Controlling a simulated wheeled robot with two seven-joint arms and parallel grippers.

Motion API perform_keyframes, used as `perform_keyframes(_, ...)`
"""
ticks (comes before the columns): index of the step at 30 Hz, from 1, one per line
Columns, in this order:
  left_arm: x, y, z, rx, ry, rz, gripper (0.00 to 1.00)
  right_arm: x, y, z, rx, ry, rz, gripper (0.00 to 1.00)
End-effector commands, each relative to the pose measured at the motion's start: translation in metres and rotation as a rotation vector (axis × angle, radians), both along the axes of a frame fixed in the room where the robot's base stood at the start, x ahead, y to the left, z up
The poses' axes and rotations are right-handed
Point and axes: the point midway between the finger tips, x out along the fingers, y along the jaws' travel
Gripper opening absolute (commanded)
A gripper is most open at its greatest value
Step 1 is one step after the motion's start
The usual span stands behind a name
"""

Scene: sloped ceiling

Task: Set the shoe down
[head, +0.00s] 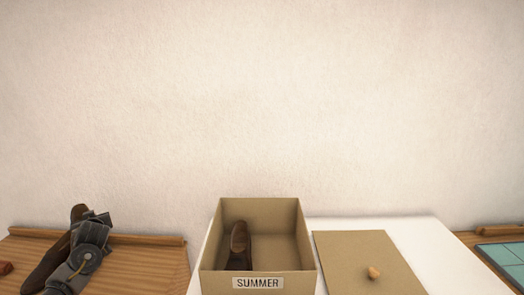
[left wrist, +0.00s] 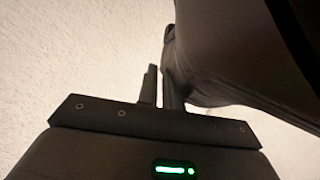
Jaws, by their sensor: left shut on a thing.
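A brown shoe (head: 45,268) is in my left gripper (head: 95,222), above the wooden surface at the left of the head view. The shoe is tilted, and the gripper and wrist hide part of it. In the left wrist view the dark shoe (left wrist: 225,60) fills the upper right, against the gripper's fingers (left wrist: 160,88). Another brown shoe (head: 240,240) stands in an open cardboard box labelled SUMMER (head: 208,262), on its left side. My right gripper is in neither view.
The box stands on a white table (head: 440,250). A cardboard lid with a wooden knob (head: 373,273) lies right of it. The wooden surface (head: 150,265) at left has a raised back edge. A teal gridded thing (head: 505,255) is at far right.

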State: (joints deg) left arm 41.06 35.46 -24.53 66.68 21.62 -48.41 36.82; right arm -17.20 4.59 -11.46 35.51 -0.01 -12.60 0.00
Motion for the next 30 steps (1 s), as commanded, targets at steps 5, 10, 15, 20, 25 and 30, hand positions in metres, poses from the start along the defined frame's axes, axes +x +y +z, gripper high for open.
perform_keyframes(5, -0.024, -0.005, -0.016, 0.007, 0.001, 0.055, 0.00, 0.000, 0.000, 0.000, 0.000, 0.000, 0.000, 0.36)
perform_keyframes(10, -0.038, -0.009, -0.023, 0.005, -0.002, 0.091, 0.00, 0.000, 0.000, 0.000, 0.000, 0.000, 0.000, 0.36)
perform_keyframes(15, -0.049, -0.012, -0.029, 0.003, -0.001, 0.119, 0.00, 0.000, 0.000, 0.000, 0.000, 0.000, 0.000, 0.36)
perform_keyframes(20, -0.058, -0.013, -0.033, 0.002, -0.002, 0.143, 0.00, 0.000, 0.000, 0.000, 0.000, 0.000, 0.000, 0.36)
perform_keyframes(25, -0.045, -0.045, -0.014, -0.004, -0.005, 0.065, 0.00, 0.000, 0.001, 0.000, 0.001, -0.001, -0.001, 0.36)
perform_keyframes(30, -0.037, -0.087, 0.008, -0.006, -0.005, -0.032, 0.00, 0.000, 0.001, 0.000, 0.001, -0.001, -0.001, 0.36)
